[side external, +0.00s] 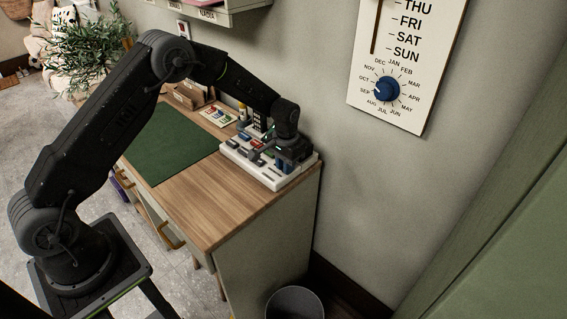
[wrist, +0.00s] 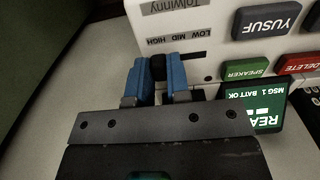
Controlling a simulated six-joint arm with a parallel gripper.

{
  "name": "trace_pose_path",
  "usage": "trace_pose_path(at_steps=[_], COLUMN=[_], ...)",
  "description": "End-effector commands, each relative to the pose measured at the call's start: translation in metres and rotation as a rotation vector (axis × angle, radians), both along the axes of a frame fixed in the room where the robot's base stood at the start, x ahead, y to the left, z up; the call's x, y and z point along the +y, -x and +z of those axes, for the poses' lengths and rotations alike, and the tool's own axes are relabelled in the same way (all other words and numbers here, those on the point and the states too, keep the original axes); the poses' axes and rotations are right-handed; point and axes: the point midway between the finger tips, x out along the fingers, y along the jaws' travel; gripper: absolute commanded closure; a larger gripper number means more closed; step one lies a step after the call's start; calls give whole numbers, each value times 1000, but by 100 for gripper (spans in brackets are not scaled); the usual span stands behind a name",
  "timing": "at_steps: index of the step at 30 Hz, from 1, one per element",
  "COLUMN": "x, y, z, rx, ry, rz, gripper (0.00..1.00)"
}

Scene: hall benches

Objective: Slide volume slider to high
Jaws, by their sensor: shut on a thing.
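The volume slider's black knob (wrist: 158,66) is between the two blue fingertips of my gripper (wrist: 158,78) in the wrist view. My gripper is shut on it. The dark slot (wrist: 191,58) runs out to the right of the knob. Upside-down labels LOW, MID and HIGH (wrist: 180,38) stand above the slot. LOW is on the right, and the knob is at the left, by HIGH. The white device (wrist: 197,12) also shows on the desk in the side view (side external: 266,179), where my gripper (side external: 270,155) is over it and hides the slider.
A green mat (side external: 168,143) lies on the wooden desk (side external: 210,205). The wall is close behind.

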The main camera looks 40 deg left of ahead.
Motion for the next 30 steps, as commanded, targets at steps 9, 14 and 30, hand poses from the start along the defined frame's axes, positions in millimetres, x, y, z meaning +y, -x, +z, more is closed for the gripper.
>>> trace_pose_path(at_steps=[9, 14, 30], x=[-6, -5, -4], y=[0, 0, -1], z=[0, 0, 78], rx=[0, 0, -5], ry=[6, 5, 5], rz=[-2, -1, -1], gripper=[57, 57, 57])
